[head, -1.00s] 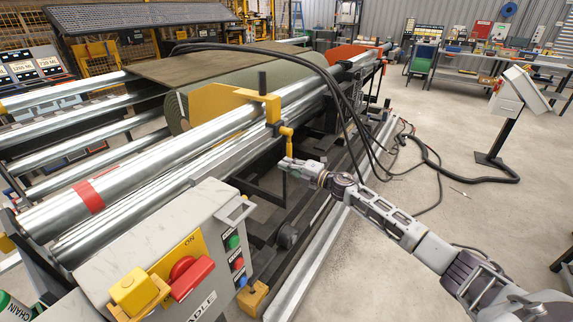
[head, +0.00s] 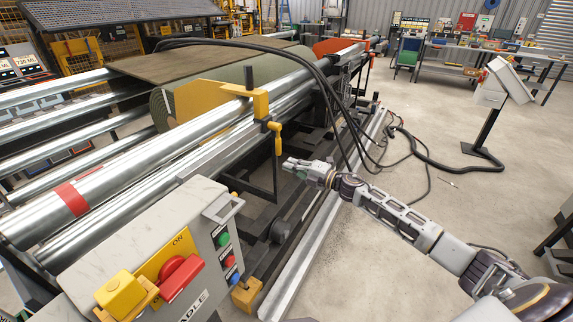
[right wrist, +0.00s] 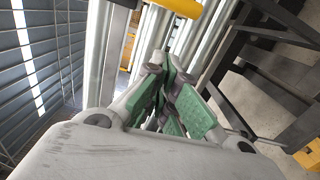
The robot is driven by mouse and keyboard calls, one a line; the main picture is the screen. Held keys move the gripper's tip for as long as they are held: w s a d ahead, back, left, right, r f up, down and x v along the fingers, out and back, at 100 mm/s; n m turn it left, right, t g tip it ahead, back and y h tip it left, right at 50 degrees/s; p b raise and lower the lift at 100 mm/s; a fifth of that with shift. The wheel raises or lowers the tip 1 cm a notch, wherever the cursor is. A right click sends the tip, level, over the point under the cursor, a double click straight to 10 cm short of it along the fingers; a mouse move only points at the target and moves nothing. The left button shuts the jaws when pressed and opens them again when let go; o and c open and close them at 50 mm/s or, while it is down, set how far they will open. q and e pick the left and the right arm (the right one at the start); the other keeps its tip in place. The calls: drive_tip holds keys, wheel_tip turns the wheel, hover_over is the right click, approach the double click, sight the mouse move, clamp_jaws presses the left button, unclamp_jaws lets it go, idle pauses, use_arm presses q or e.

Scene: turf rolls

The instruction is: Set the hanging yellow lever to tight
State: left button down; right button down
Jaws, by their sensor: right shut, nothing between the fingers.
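The yellow lever (head: 277,140) hangs down from the yellow clamp bracket (head: 261,103) on the side of the roller machine. It points nearly straight down. My right gripper (head: 287,164) is shut and empty, just right of and below the lever's lower end, with a small gap showing in the head view. In the right wrist view my right gripper (right wrist: 172,85) shows its green finger pads together, and a yellow part (right wrist: 182,6) lies beyond the fingertips; I cannot tell if it is the lever. No tight marking is readable. My left gripper is not in view.
Long steel rollers (head: 130,165) and a green turf roll (head: 215,62) lie left of the lever. A control box (head: 150,235) with a red switch stands in front. Black hoses (head: 330,95) arch down behind my right gripper. The floor at right is mostly clear.

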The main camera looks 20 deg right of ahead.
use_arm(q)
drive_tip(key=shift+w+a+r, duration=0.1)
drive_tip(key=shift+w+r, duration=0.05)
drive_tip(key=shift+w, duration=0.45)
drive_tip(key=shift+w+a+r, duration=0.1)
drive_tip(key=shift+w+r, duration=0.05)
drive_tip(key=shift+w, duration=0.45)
use_arm(e)
drive_tip(key=shift+v, duration=1.6)
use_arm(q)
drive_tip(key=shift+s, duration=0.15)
